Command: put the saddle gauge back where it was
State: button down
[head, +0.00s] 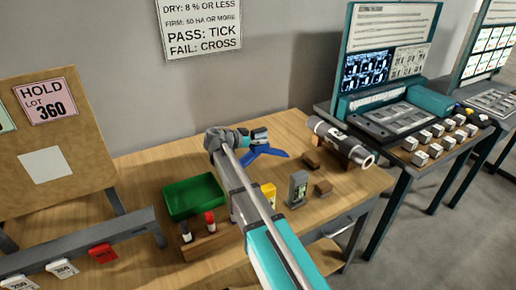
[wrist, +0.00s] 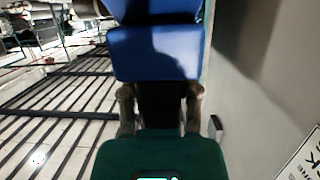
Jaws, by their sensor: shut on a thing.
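The saddle gauge shows in the head view as blue splayed legs (head: 268,153) below a small teal and dark body. In the wrist view its blue part (wrist: 155,52) fills the top and a dark green body with a lit cyan spot is at the bottom. My gripper (wrist: 160,106) is shut on the dark middle between them, one finger at each side. In the head view my gripper (head: 247,141) is over the back of the wooden table, left of the grey roll (head: 338,141). The gauge's height above the table is hard to tell.
Brown blocks (head: 323,188), a grey meter (head: 298,189) and a yellow item (head: 268,195) stand at the table's right and front. A green tray (head: 190,181) and a marker holder (head: 207,243) are left. A bench with grey blocks (head: 420,158) is beyond.

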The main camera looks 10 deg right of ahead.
aim_at(259, 146)
jog(key=shift+f+b, duration=1.3)
jog(key=shift+f, duration=0.25)
jog(key=shift+c, duration=1.6)
grip_release()
jog(key=shift+s+a+r, duration=0.1)
jog(key=shift+a+r, duration=0.15)
jog(key=shift+a, duration=0.2)
jog(key=p+v, duration=0.3)
jog(key=v, duration=0.8)
jog(key=shift+p, duration=0.3)
jog(key=shift+f, duration=0.1)
